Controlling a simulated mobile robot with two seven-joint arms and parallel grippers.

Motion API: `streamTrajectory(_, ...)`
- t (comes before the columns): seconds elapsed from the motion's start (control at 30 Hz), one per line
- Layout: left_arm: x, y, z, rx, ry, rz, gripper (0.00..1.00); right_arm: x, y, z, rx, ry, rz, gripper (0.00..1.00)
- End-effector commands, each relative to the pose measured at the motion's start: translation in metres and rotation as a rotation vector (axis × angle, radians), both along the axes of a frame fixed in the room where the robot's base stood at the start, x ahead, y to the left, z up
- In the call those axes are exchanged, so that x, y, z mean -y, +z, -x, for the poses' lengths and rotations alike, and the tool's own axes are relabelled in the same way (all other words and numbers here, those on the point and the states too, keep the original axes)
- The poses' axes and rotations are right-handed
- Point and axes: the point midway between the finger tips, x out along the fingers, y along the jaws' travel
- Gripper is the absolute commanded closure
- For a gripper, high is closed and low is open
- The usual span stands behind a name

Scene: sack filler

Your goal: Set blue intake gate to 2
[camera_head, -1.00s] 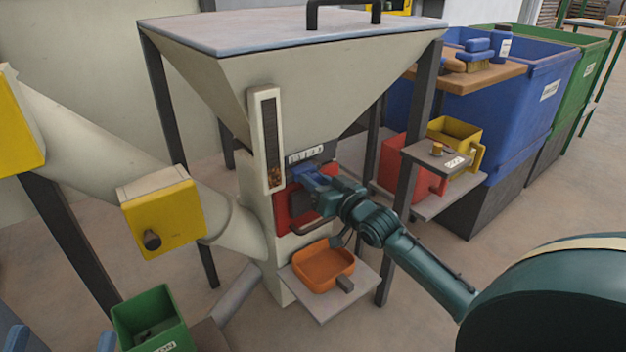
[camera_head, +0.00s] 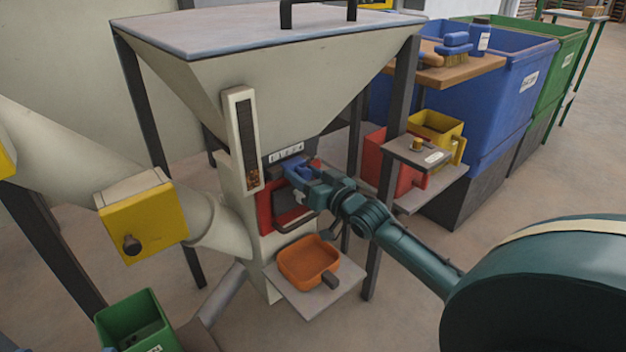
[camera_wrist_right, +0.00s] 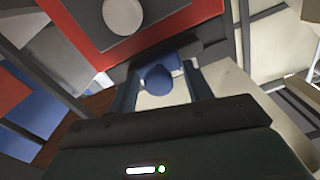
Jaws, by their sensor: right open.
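The blue gate piece (camera_head: 298,170) is at the front of the hopper's neck, just under a white number strip (camera_head: 287,153). The strip's digits are too small to read surely. My right gripper (camera_head: 306,177) is at the blue piece, with its jaws open. In the right wrist view a round blue knob (camera_wrist_right: 158,78) shows between the two fingers of the right gripper (camera_wrist_right: 160,85). I cannot tell whether the fingers touch it. The gate's setting is partly hidden by the gripper. My left gripper is not in view.
Below the neck an orange tray (camera_head: 308,262) sits on a grey shelf. A red panel (camera_head: 264,206) is behind my gripper. A yellow box (camera_head: 143,222) is on the left pipe. Hopper legs flank my arm. Blue bin (camera_head: 500,110) stands at right.

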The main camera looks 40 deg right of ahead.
Motion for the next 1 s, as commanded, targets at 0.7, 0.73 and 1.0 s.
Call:
streamTrajectory(0.7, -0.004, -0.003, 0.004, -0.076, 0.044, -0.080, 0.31, 0.009, 0.001, 0.114, -0.004, 0.000, 0.000, 0.50)
streamTrajectory(0.73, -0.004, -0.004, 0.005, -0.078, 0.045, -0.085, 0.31, 0.009, 0.001, 0.117, -0.003, 0.000, 0.000, 0.50)
streamTrajectory(1.0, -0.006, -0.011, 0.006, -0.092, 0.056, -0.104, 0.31, 0.010, 0.000, 0.131, 0.000, 0.000, 0.001, 0.50)
